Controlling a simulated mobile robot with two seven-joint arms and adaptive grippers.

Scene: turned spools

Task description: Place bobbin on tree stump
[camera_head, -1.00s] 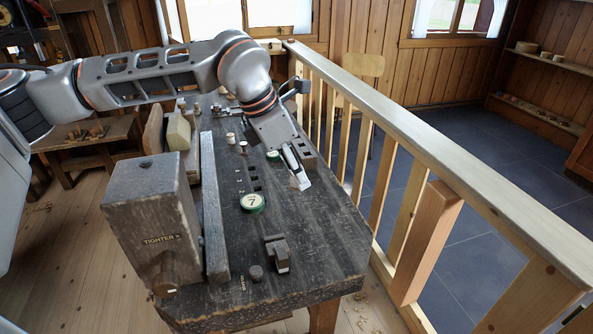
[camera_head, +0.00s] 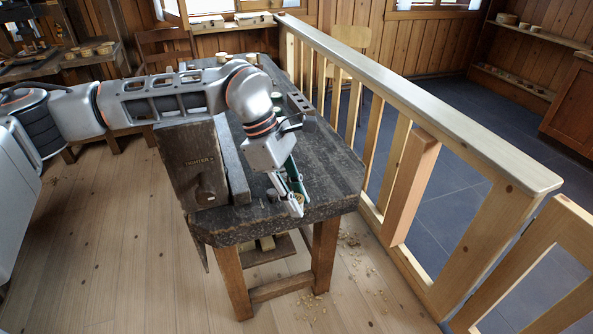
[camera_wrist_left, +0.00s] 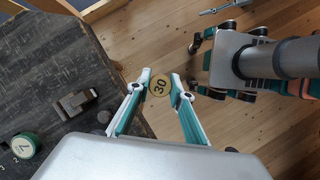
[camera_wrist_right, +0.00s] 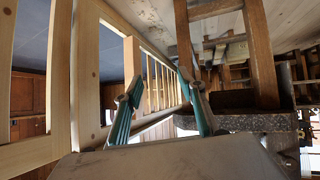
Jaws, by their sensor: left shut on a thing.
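In the left wrist view the floor shows beyond the bobbin, past the edge of the bench. In the head view the left gripper (camera_head: 293,203) points down by the front edge of the bench, and the bobbin is too small there to make out well. My right gripper (camera_wrist_right: 163,88) has its fingers apart with nothing between them, in the right wrist view. I see no tree stump in these views.
A wooden railing (camera_head: 440,130) runs along the right. The floor in front is open.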

